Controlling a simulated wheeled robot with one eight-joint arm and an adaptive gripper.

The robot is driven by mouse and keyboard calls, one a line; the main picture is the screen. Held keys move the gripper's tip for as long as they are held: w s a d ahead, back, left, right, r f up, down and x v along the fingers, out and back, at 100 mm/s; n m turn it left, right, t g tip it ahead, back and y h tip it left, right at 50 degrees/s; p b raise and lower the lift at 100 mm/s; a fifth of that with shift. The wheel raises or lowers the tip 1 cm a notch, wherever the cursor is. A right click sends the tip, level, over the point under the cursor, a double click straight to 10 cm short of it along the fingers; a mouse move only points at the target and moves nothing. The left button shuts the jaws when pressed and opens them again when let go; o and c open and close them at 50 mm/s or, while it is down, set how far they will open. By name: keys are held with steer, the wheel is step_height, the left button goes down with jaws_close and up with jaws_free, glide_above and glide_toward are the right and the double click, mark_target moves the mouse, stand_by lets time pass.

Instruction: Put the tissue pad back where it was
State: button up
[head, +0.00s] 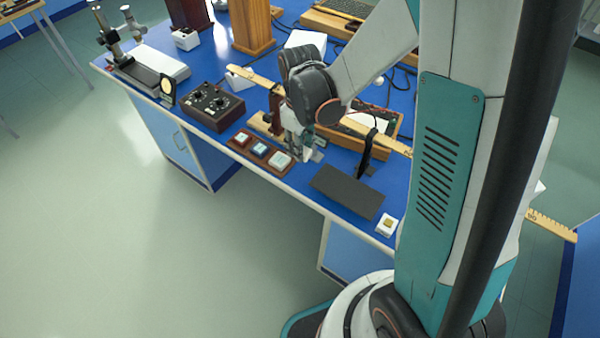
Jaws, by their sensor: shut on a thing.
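My gripper (301,155) points down over the bench, just right of a brown wooden tray (262,165). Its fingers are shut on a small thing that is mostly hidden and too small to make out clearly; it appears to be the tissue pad. I cannot tell whether the gripper touches the bench.
A dark control box (211,106) stands left of the tray. A wooden rule (385,140) and a black stand (367,150) are close behind.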

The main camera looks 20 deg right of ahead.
mark_target(300, 177)
step_height(300, 177, down, 11)
steer(key=b, duration=0.3)
steer(key=shift+f, duration=0.15)
steer(key=o, duration=1)
